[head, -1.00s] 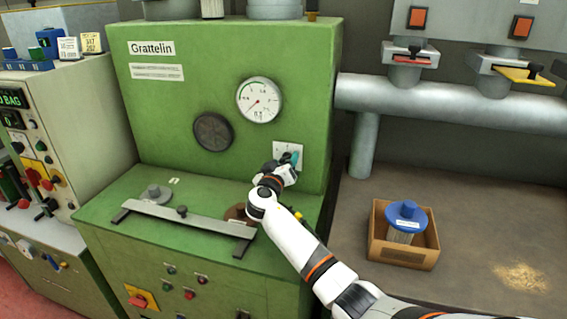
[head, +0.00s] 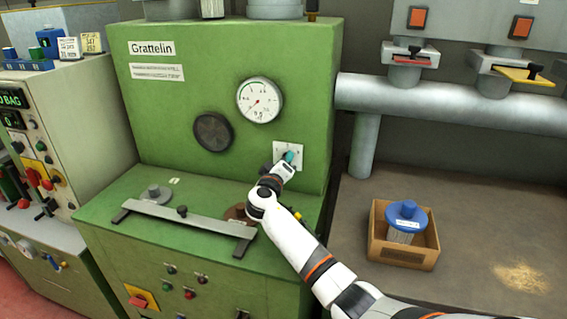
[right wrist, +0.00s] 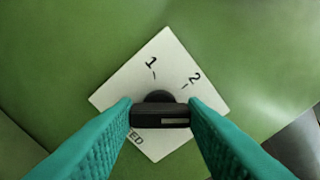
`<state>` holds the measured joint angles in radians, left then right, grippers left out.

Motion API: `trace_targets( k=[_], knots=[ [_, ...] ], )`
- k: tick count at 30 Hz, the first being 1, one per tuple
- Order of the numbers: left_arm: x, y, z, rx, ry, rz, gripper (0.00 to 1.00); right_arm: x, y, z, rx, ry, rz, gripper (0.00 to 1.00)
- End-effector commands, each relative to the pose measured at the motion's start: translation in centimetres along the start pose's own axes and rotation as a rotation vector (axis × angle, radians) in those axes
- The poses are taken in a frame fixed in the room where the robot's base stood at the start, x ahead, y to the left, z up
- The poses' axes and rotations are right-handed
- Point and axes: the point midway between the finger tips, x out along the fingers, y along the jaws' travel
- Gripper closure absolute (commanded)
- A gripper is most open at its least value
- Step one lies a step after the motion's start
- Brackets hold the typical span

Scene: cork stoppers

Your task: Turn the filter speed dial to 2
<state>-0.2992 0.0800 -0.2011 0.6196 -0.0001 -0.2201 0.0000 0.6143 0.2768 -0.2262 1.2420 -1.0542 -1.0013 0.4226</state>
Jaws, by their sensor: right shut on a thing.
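The filter speed dial (right wrist: 160,112) is a black knob with a bar grip and a pale line on the bar's right half. It sits on a white plate (right wrist: 118,95) marked 1 and 2, which appears turned in the right wrist view; part of a lower label shows "ED". The pale line points right, toward a fingertip, while the 2 is above and right of the knob. My right gripper (right wrist: 161,116) is shut on the bar, a teal finger at each end. In the head view my right gripper (head: 289,158) hides most of the dial on the plate (head: 280,148).
The plate is on the green Grattelin machine (head: 160,110), below a round gauge (head: 259,101) and right of a dark disc (head: 213,132). A metal bar (head: 180,219) lies on its lower ledge. A cardboard box (head: 402,251) with a blue-topped filter stands right.

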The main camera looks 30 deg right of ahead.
Motion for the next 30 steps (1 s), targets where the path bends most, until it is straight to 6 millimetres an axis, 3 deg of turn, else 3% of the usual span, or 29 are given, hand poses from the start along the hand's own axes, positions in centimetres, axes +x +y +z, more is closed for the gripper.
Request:
trace_targets(
  k=[15,30],
  knots=[
    [-1.6,0.1,0.1,-0.001,0.001,0.001,1.00,0.0,0.0,0.1,-0.467,-0.001,0.001,0.85],
    [-2.5,0.1,0.2,-0.001,0.001,0.001,1.00,0.0,0.1,0.0,-0.686,0.000,0.001,0.85]
  ],
)
